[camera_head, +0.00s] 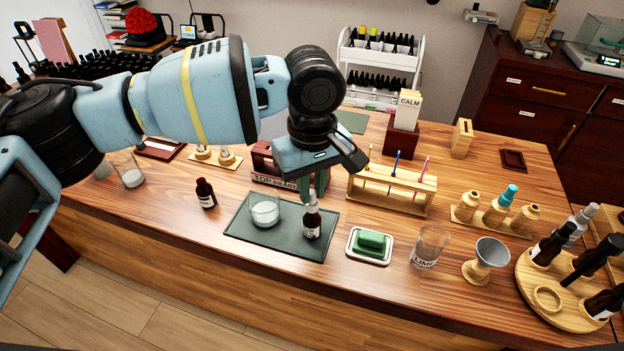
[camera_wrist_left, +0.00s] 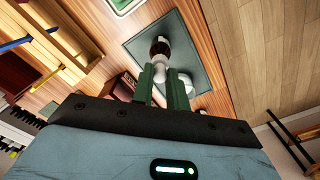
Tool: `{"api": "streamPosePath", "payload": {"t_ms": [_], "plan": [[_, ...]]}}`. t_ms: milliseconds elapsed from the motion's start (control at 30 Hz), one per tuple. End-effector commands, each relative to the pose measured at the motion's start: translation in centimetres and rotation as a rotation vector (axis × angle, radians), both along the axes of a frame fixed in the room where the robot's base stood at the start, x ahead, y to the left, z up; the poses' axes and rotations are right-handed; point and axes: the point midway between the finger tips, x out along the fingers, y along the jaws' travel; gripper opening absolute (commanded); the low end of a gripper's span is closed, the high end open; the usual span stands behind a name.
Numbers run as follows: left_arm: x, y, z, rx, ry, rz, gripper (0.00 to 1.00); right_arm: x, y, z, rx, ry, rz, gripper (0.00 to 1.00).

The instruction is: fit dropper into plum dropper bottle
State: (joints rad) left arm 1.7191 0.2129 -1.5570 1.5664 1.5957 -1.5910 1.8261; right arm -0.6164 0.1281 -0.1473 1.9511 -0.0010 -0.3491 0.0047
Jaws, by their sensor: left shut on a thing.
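A dark brown dropper bottle (camera_head: 312,226) with a white label stands upright on the dark green mat (camera_head: 258,239). I cannot read its name. A dropper (camera_head: 313,196) with a pale grey bulb is at the bottle's mouth, in line with it; I cannot tell whether it is fully seated. My left gripper (camera_head: 317,188) is above the bottle, pointing down, shut on the dropper's bulb. In the left wrist view the green fingers (camera_wrist_left: 165,82) flank the pale bulb (camera_wrist_left: 159,68), with the dark bottle (camera_wrist_left: 160,47) beyond. My right gripper is out of view.
A glass jar (camera_head: 265,213) of white stuff shares the mat. Another brown bottle (camera_head: 206,193) stands to the left. A green soap on a white dish (camera_head: 369,246) and a LIME glass (camera_head: 429,247) are to the right. A wooden rack (camera_head: 391,191) stands behind.

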Motion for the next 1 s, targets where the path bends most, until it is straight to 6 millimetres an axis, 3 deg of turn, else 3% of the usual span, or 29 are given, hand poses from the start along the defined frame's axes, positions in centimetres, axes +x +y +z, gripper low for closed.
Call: {"api": "streamPosePath", "payload": {"t_ms": [367, 400, 567, 867, 1000], "plan": [[0.0, 0.0, -1.0, 0.000, -0.001, 0.000, 0.09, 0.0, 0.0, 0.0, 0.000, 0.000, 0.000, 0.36], [0.0, 0.0, -1.0, 0.000, -0.001, 0.000, 0.20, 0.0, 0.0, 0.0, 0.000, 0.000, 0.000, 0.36], [0.0, 0.0, -1.0, 0.000, -0.001, 0.000, 0.41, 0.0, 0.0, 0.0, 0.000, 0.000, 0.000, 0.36], [0.0, 0.0, -0.8, 0.000, -0.001, 0.000, 0.41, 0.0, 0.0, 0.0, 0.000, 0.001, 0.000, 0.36], [0.0, 0.0, 0.5, -0.001, -0.002, 0.000, 0.41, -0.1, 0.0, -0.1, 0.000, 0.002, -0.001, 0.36]]}}
